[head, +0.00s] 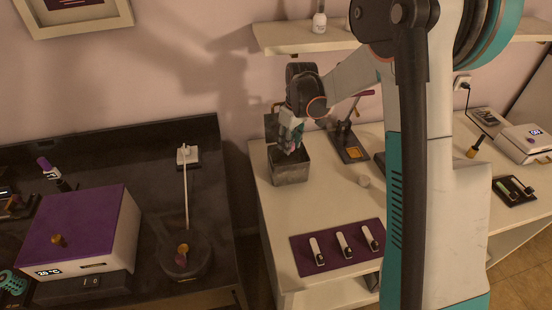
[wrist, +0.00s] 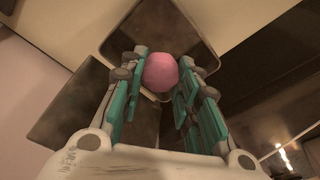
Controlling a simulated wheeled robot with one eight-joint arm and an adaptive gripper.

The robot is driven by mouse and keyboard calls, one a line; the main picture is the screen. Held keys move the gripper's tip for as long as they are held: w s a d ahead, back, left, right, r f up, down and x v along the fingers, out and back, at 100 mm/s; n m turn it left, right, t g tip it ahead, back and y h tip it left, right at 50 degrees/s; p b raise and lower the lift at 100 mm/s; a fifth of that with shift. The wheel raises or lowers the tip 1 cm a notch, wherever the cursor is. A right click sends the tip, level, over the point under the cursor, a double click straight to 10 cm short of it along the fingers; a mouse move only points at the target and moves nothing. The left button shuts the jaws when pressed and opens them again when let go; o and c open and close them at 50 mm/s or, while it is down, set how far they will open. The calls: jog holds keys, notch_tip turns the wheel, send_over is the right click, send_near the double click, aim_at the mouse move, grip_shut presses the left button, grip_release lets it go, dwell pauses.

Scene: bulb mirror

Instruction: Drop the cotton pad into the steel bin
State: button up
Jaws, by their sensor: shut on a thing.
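My gripper (head: 290,143) is over the steel bin (head: 289,174) in the head view, with its fingers pointing down at the bin's opening. The bin is a grey square box near the left end of the white counter. In the wrist view my gripper (wrist: 160,82) is shut on a rounded pink thing, which I take to be the cotton pad (wrist: 160,70). The pad is mostly hidden by the fingers in the head view. The square bin (wrist: 198,38) shows behind the pad in the wrist view. I cannot tell how high the pad is above the rim.
A purple mat (head: 300,259) with several small handled tools lies at the counter's front. A small pale round thing (head: 364,181) sits right of the bin. A press-like stand (head: 352,147) is behind it. A dark table (head: 219,225) stands to the left.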

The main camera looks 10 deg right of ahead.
notch_tip(320, 180, down, 10)
jog(key=b, duration=0.3)
jog(key=shift+r, duration=0.1)
jog(key=shift+f+b, duration=0.5)
jog(key=shift+b, duration=0.1)
jog(key=shift+f, duration=0.15)
jog(key=o, duration=0.7)
